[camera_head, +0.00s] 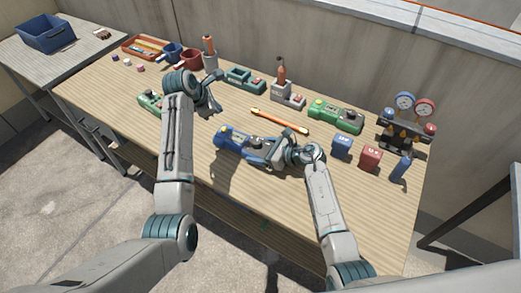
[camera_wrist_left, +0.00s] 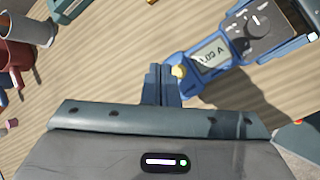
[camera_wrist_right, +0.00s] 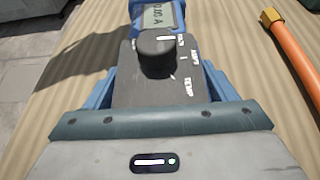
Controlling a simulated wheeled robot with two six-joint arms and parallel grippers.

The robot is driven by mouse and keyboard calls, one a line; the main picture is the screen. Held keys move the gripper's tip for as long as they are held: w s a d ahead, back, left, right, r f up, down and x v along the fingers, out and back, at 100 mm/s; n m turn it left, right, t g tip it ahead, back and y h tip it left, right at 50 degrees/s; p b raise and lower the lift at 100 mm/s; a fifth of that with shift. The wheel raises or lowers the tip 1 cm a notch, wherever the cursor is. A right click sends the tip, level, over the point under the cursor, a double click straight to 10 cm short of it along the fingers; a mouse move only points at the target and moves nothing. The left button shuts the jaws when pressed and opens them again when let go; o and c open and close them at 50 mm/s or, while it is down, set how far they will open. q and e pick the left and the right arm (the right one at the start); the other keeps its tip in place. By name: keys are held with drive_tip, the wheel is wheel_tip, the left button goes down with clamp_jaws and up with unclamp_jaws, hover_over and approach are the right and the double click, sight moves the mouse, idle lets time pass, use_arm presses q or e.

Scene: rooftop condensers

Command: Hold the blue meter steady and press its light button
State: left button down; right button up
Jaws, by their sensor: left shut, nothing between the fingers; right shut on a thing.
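The blue meter (camera_head: 231,141) lies on the bench in the middle, with a grey display, a dark dial and a yellow button at its left end. My right gripper (camera_head: 270,150) is shut on the meter's dial end. In the right wrist view, the dial part (camera_wrist_right: 155,60) sits between the blue sides, with the display beyond it. My left gripper (camera_head: 213,100) is shut and empty, above and behind the meter's button end. In the left wrist view, its closed fingertips (camera_wrist_left: 162,72) appear just beside the yellow button (camera_wrist_left: 179,71); I cannot tell whether they touch.
An orange and yellow rod (camera_head: 279,121) lies behind the meter. Green meters (camera_head: 335,115), a blue block (camera_head: 341,146), a red block (camera_head: 370,157) and a gauge set (camera_head: 405,120) stand to the right. Cups (camera_head: 190,60) and an orange tray (camera_head: 145,47) stand at the back left.

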sight(222, 131)
use_arm(q)
drive_tip(key=shift+s+d+f+t, duration=0.15)
drive_tip(key=shift+f+t, duration=0.5)
drive_tip(key=shift+f, duration=1.2)
drive_tip(key=shift+s+d+f+t, duration=0.15)
drive_tip(key=shift+f+t, duration=0.5)
drive_tip(key=shift+f, duration=1.2)
drive_tip(key=shift+w, duration=0.1)
drive_tip(key=shift+f, duration=0.4)
drive_tip(key=shift+r, duration=0.45)
drive_tip(key=shift+r, duration=3)
